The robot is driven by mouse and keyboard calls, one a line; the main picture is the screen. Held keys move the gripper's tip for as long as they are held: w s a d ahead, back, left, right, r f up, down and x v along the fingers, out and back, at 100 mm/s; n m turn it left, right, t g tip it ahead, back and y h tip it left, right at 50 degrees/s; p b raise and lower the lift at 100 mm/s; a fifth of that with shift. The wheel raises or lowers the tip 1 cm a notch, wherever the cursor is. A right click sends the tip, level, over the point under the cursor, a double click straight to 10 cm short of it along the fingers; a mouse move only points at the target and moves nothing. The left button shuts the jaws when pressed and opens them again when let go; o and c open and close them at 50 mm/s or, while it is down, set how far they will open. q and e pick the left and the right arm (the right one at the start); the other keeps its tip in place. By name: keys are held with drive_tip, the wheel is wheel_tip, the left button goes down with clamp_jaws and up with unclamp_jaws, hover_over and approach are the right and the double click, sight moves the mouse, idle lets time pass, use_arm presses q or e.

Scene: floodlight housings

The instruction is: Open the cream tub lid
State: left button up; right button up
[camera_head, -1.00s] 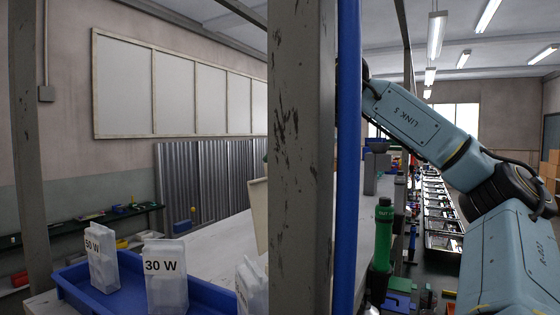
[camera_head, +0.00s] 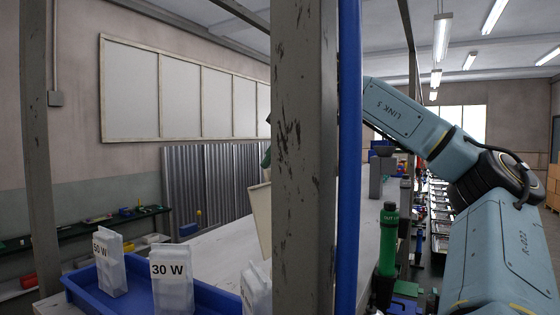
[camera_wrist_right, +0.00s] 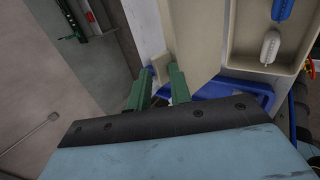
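The cream tub lid (camera_head: 260,215) stands steeply tilted on the bench in the head view, partly hidden by the grey post. In the right wrist view the lid (camera_wrist_right: 188,38) is a raised cream panel with a small tab (camera_wrist_right: 160,68) near its edge. The cream tub (camera_wrist_right: 278,62) beside it shows its open inside, holding a white and a blue piece. My right gripper (camera_wrist_right: 161,72) has two green fingers spread apart, with the tab seen between and beyond their tips; contact cannot be told. In the head view the post hides most of this gripper. My left gripper is out of view.
A grey post (camera_head: 303,150) and blue upright (camera_head: 348,160) block the middle of the head view. A blue tray (camera_head: 215,298) holds white bags, one marked 30 W (camera_head: 172,278). A green bottle-like tool (camera_head: 389,240) stands right of the post.

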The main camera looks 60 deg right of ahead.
drive_tip(key=shift+w+a+f, duration=0.15)
drive_tip(key=shift+w+f, duration=0.1)
drive_tip(key=shift+f, duration=0.4)
drive_tip(key=shift+s+r, duration=0.25)
drive_tip(key=shift+r, duration=0.15)
drive_tip(key=v, duration=1.3)
drive_tip(key=shift+r, duration=0.4)
drive_tip(key=shift+f, duration=0.1)
